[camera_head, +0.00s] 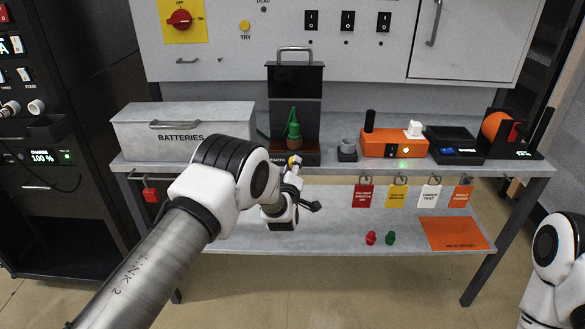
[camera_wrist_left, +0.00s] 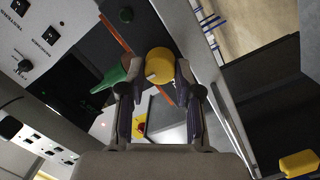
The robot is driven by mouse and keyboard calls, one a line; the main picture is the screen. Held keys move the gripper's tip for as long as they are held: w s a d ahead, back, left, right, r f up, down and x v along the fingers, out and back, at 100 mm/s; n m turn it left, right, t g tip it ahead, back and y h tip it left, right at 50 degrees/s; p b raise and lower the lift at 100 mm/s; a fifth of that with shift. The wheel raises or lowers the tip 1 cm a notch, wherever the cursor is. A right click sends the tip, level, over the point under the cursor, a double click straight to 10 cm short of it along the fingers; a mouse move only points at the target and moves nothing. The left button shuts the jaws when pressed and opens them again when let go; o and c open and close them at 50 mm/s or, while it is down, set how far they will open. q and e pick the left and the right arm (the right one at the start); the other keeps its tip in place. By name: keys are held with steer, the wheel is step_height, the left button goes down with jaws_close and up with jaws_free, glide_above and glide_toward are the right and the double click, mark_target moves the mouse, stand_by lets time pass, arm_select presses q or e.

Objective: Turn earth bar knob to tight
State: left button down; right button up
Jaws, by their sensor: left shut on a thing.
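The earth bar (camera_head: 308,159) is a dark block with an orange edge on the bench, in front of a tall black panel. Its yellow round knob (camera_wrist_left: 159,62) sits between the fingertips of my left gripper (camera_wrist_left: 157,75) in the left wrist view, and the fingers are shut on it. In the head view the left gripper (camera_head: 295,172) reaches the front of the bar, and the knob (camera_head: 294,160) is only a small yellow patch there. A green clamp-like piece (camera_head: 293,129) stands on the bar; it also shows left of the fingers (camera_wrist_left: 112,78). My right gripper is out of view.
A grey batteries box (camera_head: 183,132) stands left of the bar. A grey cup-like part (camera_head: 347,149) and an orange box (camera_head: 393,144) stand to its right. Tags (camera_head: 397,193) hang below the bench edge. The lower shelf (camera_head: 330,237) is mostly clear.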

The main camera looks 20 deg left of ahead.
arm_select(q)
steer(key=shift+w+d+r+m+g+y+b, duration=0.2)
steer(key=shift+m+y+b, duration=0.4)
steer(key=shift+m, duration=4)
steer(key=shift+s+d+f+m+g+y+b, duration=0.1)
steer(key=shift+m+g+y+b, duration=0.45)
steer(key=shift+m, duration=4.05)
steer(key=shift+w+d+r+m+g+y+b, duration=0.1)
steer(key=shift+m+y+b, duration=0.5)
steer(key=shift+m, duration=4)
